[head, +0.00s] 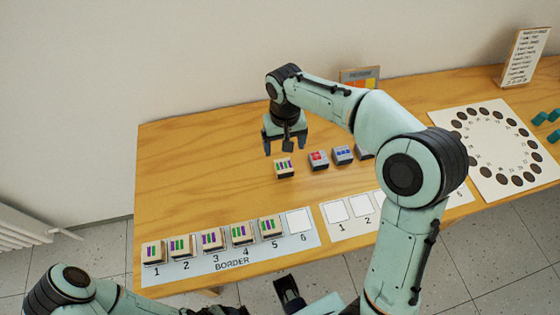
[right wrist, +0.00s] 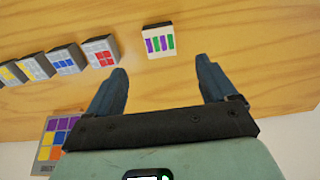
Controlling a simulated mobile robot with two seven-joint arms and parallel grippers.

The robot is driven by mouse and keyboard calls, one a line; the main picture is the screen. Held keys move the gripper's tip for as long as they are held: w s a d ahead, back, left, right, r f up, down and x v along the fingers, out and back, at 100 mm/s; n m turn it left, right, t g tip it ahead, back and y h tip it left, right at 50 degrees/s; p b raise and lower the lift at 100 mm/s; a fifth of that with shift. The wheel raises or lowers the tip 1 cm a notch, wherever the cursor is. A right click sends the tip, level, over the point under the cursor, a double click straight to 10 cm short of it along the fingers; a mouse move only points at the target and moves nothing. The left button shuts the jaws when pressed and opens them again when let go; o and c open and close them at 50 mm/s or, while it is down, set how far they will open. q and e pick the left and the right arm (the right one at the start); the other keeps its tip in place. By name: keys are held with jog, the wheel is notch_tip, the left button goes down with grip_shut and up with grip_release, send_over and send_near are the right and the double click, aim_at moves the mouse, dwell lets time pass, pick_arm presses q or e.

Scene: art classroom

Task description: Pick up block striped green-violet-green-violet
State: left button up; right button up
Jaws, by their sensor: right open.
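The striped block (head: 284,168) stands alone on the wooden table, at the left end of a row of loose blocks. In the right wrist view the block (right wrist: 160,40) shows a pale face with green and violet stripes, ahead of the fingertips and between their lines. My right gripper (head: 285,146) is open and empty, just above and behind the block in the head view; its two fingers (right wrist: 162,80) are apart and do not touch it. My left arm shows at the bottom left; its gripper (head: 290,290) is only partly visible at the bottom edge.
A BORDER strip (head: 300,240) holds striped blocks on spaces 1 to 5; space 6 is empty. Close beside the block are a red-marked block (head: 318,160) and a blue-marked block (head: 342,155). A second strip (head: 345,230) lies right. The table left of the block is clear.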

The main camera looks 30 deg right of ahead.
send_over(284, 165)
jog(key=f, duration=0.4)
jog(key=shift+s+f+b, duration=0.25)
jog(key=shift+f+b, duration=0.05)
jog(key=shift+f, duration=0.1)
jog(key=shift+w+f+b, duration=0.2)
jog(key=shift+f+b, duration=0.1)
jog(key=shift+f, duration=2.7)
jog(key=c, duration=1.1)
